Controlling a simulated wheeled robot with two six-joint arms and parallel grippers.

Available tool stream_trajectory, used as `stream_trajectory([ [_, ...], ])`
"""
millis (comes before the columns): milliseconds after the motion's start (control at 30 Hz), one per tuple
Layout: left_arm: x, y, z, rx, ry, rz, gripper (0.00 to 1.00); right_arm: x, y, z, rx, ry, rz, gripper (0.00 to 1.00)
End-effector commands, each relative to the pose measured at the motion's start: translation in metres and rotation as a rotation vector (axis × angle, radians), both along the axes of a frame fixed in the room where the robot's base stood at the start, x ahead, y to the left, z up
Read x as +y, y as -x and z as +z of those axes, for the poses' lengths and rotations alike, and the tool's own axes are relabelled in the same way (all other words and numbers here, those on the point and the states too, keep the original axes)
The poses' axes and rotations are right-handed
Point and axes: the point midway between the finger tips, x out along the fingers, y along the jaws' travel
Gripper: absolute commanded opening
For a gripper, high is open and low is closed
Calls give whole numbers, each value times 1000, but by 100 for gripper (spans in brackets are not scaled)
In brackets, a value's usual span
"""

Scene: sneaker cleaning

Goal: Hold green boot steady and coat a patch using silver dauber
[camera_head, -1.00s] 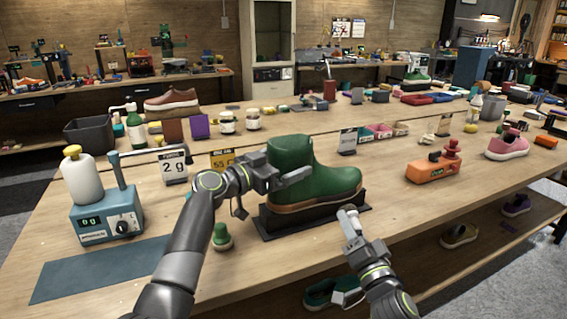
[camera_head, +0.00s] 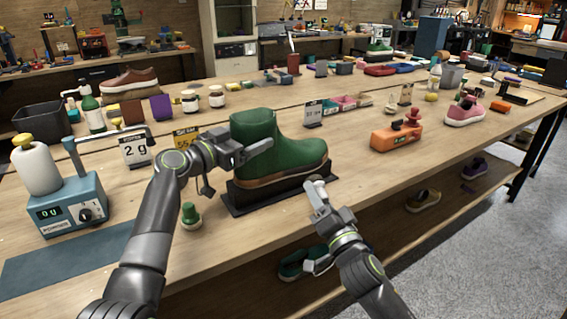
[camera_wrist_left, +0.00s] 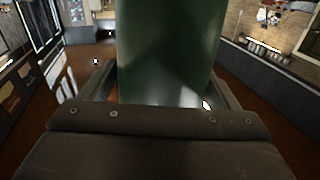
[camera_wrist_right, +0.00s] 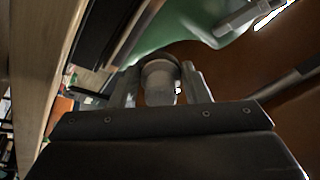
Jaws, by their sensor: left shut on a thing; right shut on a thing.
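The green boot (camera_head: 285,150) stands upright on a black stand (camera_head: 236,205) near the front of the bench, toe to the right. My left gripper (camera_head: 258,150) is shut on the boot's shaft, and the green shaft (camera_wrist_left: 170,50) fills the space between its fingers in the left wrist view. My right gripper (camera_head: 318,196) is in front of the toe, shut on the silver dauber (camera_head: 313,184). The dauber (camera_wrist_right: 160,80) sits between the fingers in the right wrist view, its head close to the boot. I cannot tell whether it touches the sole.
A green-capped bottle (camera_head: 190,216) stands left of the stand. A blue device (camera_head: 70,205) with a display is at the left. An orange block (camera_head: 396,137) and a pink shoe (camera_head: 465,110) stand to the right. The bench front right of the boot is clear.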

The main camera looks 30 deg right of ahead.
Motion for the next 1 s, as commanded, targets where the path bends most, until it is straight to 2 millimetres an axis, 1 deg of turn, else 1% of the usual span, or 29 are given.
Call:
stream_trajectory([
  [500,0,0,-1,0,-1,0,46,2,-2,0,-1,-3,0,14],
  [1000,0,0,-1,0,-2,0,46,41,-33,1,-2,-5,1,14],
])
